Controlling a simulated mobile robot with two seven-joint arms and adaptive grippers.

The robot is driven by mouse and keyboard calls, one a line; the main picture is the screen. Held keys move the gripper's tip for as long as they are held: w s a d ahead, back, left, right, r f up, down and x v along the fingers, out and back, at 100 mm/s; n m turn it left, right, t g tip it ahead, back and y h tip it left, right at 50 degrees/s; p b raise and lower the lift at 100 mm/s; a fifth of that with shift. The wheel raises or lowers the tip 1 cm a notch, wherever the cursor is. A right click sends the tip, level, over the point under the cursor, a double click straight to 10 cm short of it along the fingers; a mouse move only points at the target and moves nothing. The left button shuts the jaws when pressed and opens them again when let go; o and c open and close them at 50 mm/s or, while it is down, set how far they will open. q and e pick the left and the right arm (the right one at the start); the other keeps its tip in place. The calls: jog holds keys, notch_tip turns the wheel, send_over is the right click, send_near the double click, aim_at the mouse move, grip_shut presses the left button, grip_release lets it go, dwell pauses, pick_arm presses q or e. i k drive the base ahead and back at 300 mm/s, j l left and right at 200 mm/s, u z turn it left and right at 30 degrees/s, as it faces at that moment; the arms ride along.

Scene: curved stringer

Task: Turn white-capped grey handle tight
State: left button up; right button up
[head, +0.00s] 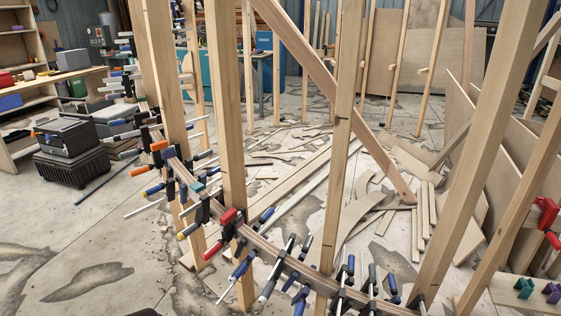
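A curved wooden stringer (276,251) runs from the upper left to the bottom right, with many clamps along it. A clamp handle that looks grey with a pale end (267,290) hangs below the stringer left of bottom centre; it is small, and I cannot be sure that it is the white-capped one. A red-handled clamp (228,217) sits on the stringer to its upper left. Blue-handled clamps (240,269) are close by. How tight any clamp is cannot be told.
Upright wooden posts (229,120) and a diagonal brace (330,95) stand among the clamps. Loose boards (360,212) litter the floor behind. Black cases (72,160) stand at left near a workbench (50,78). The floor at the lower left (90,240) is clear.

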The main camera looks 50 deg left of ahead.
aim_at(265, 293)
jog(key=u, duration=1.7)
